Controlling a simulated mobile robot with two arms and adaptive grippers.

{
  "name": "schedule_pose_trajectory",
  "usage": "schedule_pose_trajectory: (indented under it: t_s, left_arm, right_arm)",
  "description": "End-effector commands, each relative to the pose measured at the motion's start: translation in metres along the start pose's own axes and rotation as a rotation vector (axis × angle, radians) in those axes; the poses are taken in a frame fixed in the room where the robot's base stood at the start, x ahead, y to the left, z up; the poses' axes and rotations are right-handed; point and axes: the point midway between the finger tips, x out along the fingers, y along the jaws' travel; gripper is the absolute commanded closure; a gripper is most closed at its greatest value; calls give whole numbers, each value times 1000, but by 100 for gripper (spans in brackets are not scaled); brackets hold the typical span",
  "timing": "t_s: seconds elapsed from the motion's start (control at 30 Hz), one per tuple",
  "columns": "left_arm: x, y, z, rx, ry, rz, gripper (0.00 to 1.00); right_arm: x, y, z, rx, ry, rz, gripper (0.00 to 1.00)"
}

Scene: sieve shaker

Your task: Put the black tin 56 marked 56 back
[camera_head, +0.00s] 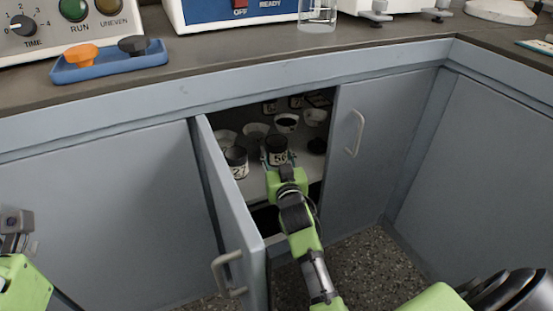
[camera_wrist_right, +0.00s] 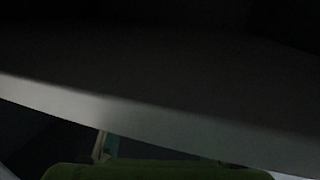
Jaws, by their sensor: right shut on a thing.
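The black tin 56 (camera_head: 277,146), with a white label reading 56, is inside the open cupboard, at the front of the shelf. My right gripper (camera_head: 278,160) reaches in through the doorway and is shut on the tin, which looks upright. Whether its base touches the shelf cannot be told. The right wrist view is very dark and shows only the pale shelf edge (camera_wrist_right: 150,118) and a dark space, no tin. My left gripper (camera_head: 16,222) is at the far left edge, away from the cupboard; its fingers are too unclear to judge.
A tin marked 27 (camera_head: 236,162) stands just left of tin 56. White bowls (camera_head: 256,130) and other small vessels stand behind. The open cupboard door (camera_head: 232,215) borders the opening on the left; the closed door (camera_head: 375,150) is on the right. A blue tray (camera_head: 108,64) sits on the counter.

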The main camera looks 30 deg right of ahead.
Motion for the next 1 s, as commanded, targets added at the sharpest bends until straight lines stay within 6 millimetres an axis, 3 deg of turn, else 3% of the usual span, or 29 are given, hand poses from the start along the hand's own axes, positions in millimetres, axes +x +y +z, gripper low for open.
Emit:
schedule_pose_trajectory:
  t_s: [0.4, 0.43, 0.5, 1.0]
  left_arm:
    - [1, 1, -1, 1, 10, 4, 77]
    - [2, 1, -1, 1, 11, 5, 77]
    - [2, 1, -1, 1, 11, 5, 77]
    - [7, 0, -2, 0, 14, 4, 77]
  right_arm:
    - [0, 0, 6, 0, 1, 0, 83]
    - [0, 0, 6, 0, 1, 0, 58]
    - [0, 0, 5, 0, 1, 0, 43]
    - [0, 1, 0, -1, 0, -1, 43]
